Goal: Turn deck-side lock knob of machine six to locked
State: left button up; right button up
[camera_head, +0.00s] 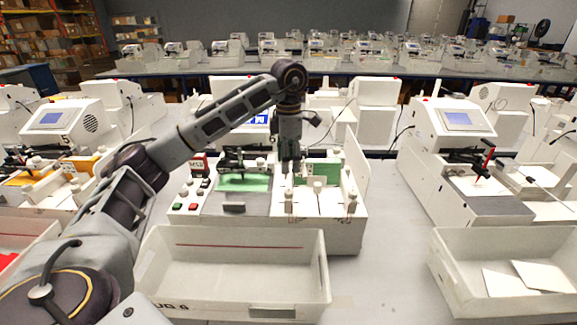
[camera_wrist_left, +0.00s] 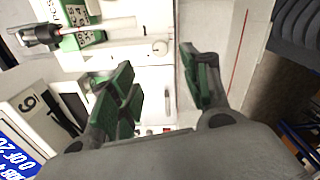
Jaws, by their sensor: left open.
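Machine six (camera_head: 268,232) is the white plotter with a green deck in the middle of the head view. A sign with a 6 shows in the left wrist view (camera_wrist_left: 30,100). Small pale knobs stand on its right-hand part, one of them the front right knob (camera_head: 352,197). A round white knob (camera_wrist_left: 160,47) shows beyond the fingers in the left wrist view; I cannot tell which one is the deck-side lock knob or how it is turned. My left gripper (camera_head: 291,168) points down over the machine, right of the green deck. Its green-padded fingers (camera_wrist_left: 158,88) are apart and empty.
An empty white bin (camera_head: 235,282) stands in front of machine six. Another bin (camera_head: 505,270) with white sheets stands at the right. Similar machines stand on both sides, the right one (camera_head: 450,125) with a screen. Bare tabletop (camera_head: 385,225) lies between them.

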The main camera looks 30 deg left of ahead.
pick_arm(q)
jog(key=shift+r, duration=0.65)
jog(key=shift+r, duration=0.1)
pick_arm(e)
jog(key=shift+r, duration=0.15)
pick_arm(q)
notch_tip(320, 180, up, 9)
jog(key=p, duration=0.9)
pick_arm(e)
notch_tip(320, 180, up, 9)
jog(key=a, duration=0.2)
jog(key=shift+s+a, duration=0.35)
jog(key=shift+s, duration=0.05)
pick_arm(q)
jog(key=shift+r, duration=0.15)
pick_arm(e)
jog(key=shift+d+r, duration=0.1)
